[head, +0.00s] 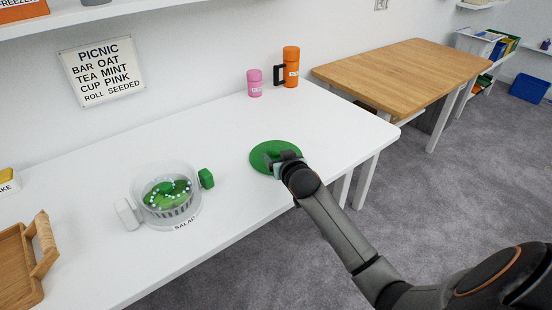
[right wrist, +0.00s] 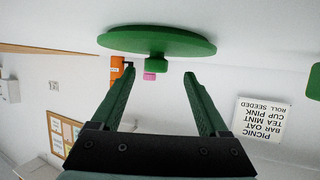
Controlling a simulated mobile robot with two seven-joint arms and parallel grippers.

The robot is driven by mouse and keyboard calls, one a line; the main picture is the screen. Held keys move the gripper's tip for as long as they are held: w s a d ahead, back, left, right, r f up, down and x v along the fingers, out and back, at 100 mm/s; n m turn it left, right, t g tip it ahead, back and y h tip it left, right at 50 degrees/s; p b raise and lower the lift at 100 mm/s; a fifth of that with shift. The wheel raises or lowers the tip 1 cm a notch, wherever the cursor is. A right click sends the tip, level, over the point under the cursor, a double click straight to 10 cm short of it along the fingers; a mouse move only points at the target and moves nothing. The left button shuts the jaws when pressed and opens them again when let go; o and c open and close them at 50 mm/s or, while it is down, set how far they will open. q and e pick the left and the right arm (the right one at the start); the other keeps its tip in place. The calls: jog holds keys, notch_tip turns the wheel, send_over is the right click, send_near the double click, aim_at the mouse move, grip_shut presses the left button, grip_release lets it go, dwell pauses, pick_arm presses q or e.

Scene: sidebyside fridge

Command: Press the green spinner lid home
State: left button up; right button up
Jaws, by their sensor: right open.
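The green spinner lid (head: 262,154) is a flat round disc on the white table, right of the spinner, and its knob (right wrist: 157,64) faces up. My right gripper (head: 283,158) is at the lid in the head view. In the right wrist view, which is upside down, its open fingers (right wrist: 158,76) point at the lid with the knob between or just beyond the tips; contact cannot be told. The salad spinner (head: 166,218) is a clear, open-topped bowl with green leaves (head: 167,194) inside, a white block at its left and a green block (head: 206,178) at its right. My left gripper is not in view.
A pink cup (head: 254,84) and an orange mug (head: 291,68) stand at the table's back. A wooden tray (head: 20,265) lies at the left front. A sign (head: 101,71) hangs on the wall.

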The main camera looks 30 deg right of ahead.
aim_at(278, 151)
jog(key=shift+d+b+x, duration=0.1)
jog(key=shift+b+x, duration=0.15)
jog(key=shift+x, duration=1.15)
jog(key=shift+d+b+x, duration=0.15)
jog(key=shift+b+x, duration=0.1)
jog(key=shift+x, duration=1.15)
jog(key=shift+r, duration=0.2)
jog(key=shift+c, duration=0.3)
grip_shut()
